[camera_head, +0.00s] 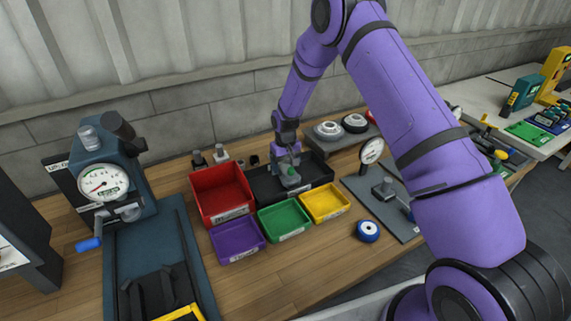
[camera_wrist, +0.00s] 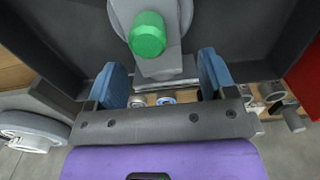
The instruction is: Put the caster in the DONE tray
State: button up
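The caster (camera_head: 291,181) is a grey piece with a green round end, in my gripper (camera_head: 287,159) at the middle of the bench. In the wrist view the caster (camera_wrist: 165,62) shows its green end, part of a grey wheel and a flat plate. My gripper's blue fingers (camera_wrist: 161,80) stand at both sides of that plate and appear shut on it. The caster hangs over a black tray (camera_head: 262,190), whose floor and walls also show in the wrist view (camera_wrist: 265,30). I cannot read which tray is labelled DONE.
A red bin (camera_head: 221,184) stands left of the black tray. Purple (camera_head: 237,240), green (camera_head: 284,219) and yellow (camera_head: 325,203) bins stand in front. A blue wheel (camera_head: 368,231) lies at right. A dial gauge press (camera_head: 101,180) stands at far left.

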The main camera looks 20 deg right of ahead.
notch_tip(320, 180, up, 11)
dwell(0.8)
jog(key=shift+f, duration=0.1)
jog(key=s+d+r+t, duration=0.1)
jog(key=s+d+r, duration=0.1)
jog(key=s+r, duration=0.55)
jog(key=s+d+r+m+t, duration=0.1)
jog(key=s+r, duration=0.3)
jog(key=r, duration=0.7)
jog(key=s+d+r+t, duration=0.1)
jog(key=s+d+r, duration=0.1)
jog(key=s+r, duration=0.5)
jog(key=s+d+r+t, duration=0.1)
jog(key=s+r, duration=0.3)
jog(key=s, duration=0.8)
jog(key=s+d+r+m+t, duration=0.1)
jog(key=s+r, duration=0.3)
jog(key=s, duration=0.9)
jog(key=shift+s+d, duration=0.3)
jog(key=shift+d, duration=0.05)
